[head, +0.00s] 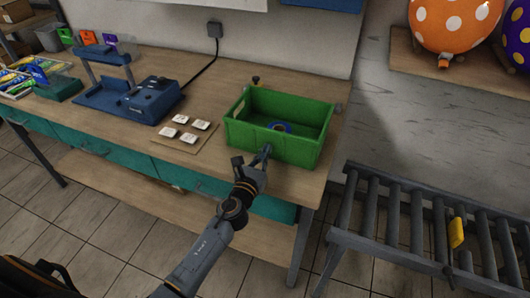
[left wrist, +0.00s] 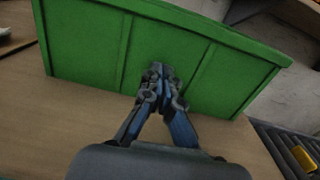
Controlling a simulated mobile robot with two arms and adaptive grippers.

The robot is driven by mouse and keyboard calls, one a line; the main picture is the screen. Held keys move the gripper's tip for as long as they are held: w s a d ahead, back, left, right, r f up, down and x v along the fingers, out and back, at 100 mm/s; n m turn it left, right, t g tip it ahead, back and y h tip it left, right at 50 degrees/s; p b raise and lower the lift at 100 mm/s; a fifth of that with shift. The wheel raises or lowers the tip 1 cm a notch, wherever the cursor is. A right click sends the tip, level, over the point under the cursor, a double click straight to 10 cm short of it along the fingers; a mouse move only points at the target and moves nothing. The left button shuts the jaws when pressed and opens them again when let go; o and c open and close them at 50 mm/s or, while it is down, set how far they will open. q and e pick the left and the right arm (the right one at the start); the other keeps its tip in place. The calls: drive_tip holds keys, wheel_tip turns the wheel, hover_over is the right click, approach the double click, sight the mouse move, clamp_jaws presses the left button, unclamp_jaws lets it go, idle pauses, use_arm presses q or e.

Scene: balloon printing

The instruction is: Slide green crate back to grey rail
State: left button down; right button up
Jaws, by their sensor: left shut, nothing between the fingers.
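The green crate (head: 272,145) stands upright on the right end of the wooden workbench (head: 212,88). A blue ring-shaped item (head: 280,127) lies inside it. My left gripper (head: 266,150) is shut and empty at the crate's front wall. In the left wrist view, the closed fingertips (left wrist: 158,70) point at the middle of the green front wall (left wrist: 105,50). They are at or very near the wall; I cannot tell if they press on it. I cannot clearly make out a grey rail behind the crate. My right gripper is not in view.
A board with several white tiles (head: 188,133) lies left of the crate, with a blue machine (head: 150,100) beyond. A small dark knob (head: 256,79) stands behind the crate. A roller conveyor (head: 400,220) with a yellow piece (head: 456,233) is at the right.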

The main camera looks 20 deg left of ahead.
sight(278, 129)
use_arm(q)
drive_tip(key=w+b, duration=0.3)
drive_tip(key=w, duration=0.8)
drive_tip(key=shift+d+f, duration=0.1)
drive_tip(key=shift+w, duration=0.2)
